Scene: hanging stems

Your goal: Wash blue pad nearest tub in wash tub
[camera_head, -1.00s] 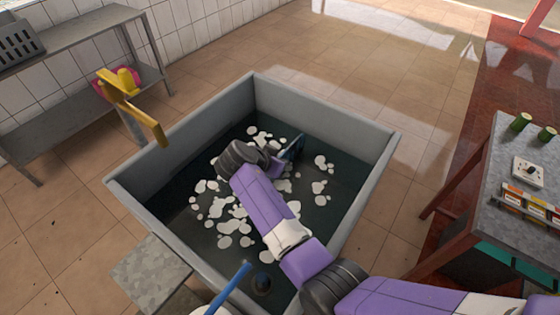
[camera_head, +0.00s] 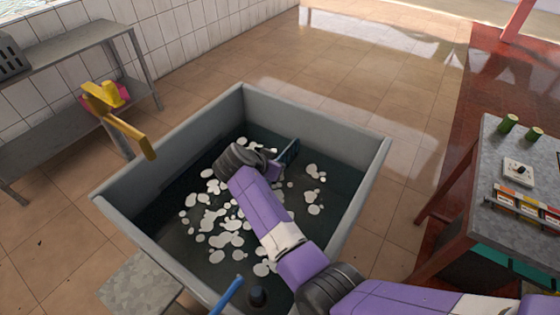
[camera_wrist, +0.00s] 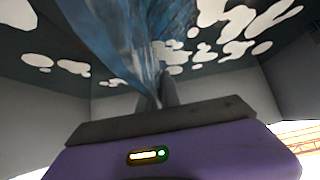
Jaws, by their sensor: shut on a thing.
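The grey wash tub (camera_head: 364,190) stands in the middle of the head view. It holds dark water with several white foam patches (camera_head: 312,184). My purple arm reaches into the tub, and my gripper (camera_head: 276,158) is low over the water near the back wall. In the wrist view my gripper (camera_wrist: 157,97) is shut on the blue pad (camera_wrist: 135,40), which hangs from the fingers and fills the upper middle. A dark bluish part of the pad shows in the head view (camera_head: 289,152). Whether its end is under the water is hard to tell.
A yellow faucet-like fixture (camera_head: 125,125) juts toward the tub's left wall. A grey shelf (camera_head: 60,55) stands at the back left. A grey table (camera_head: 500,175) with green cylinders (camera_head: 508,123) and a small white device stands at right. A blue rod (camera_head: 226,296) is at the front.

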